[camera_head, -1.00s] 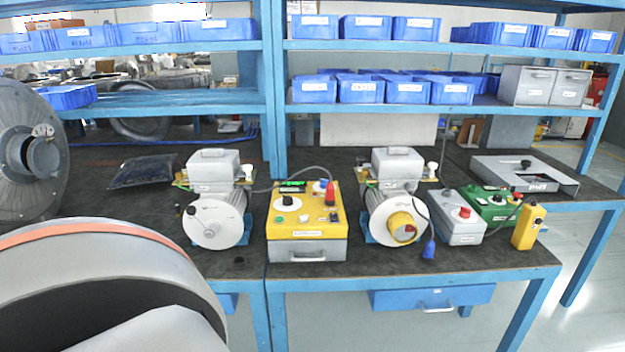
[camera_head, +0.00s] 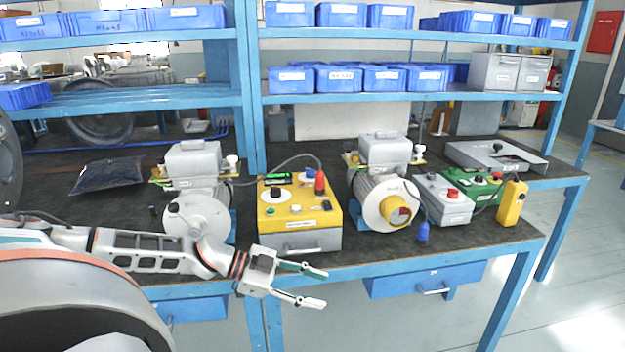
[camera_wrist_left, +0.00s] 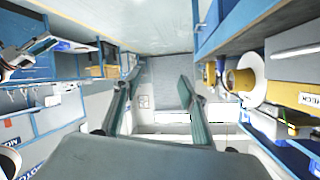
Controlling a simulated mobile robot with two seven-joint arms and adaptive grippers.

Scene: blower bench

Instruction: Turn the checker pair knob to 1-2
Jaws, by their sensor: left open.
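The yellow checker box (camera_head: 328,222) stands on the bench with a grey drawer front. A black knob on a white dial (camera_head: 276,193) is on its sloping top, beside a small green display (camera_head: 277,176). The dial's markings are too small to read. My left gripper (camera_head: 323,288) is open and empty, in front of the bench edge and lower than the checker, apart from it. Its two spread fingers also show in the left wrist view (camera_wrist_left: 155,92). What looks like my right gripper (camera_wrist_left: 50,46) shows at the left of that view; its jaw state is unclear.
A motor-blower (camera_head: 194,205) stands left of the checker and another (camera_head: 385,200) right of it. A grey box with a red button (camera_head: 444,205), a green box (camera_head: 470,185) and a yellow pendant (camera_head: 512,203) are farther right. A cable arches over the checker. Floor in front is clear.

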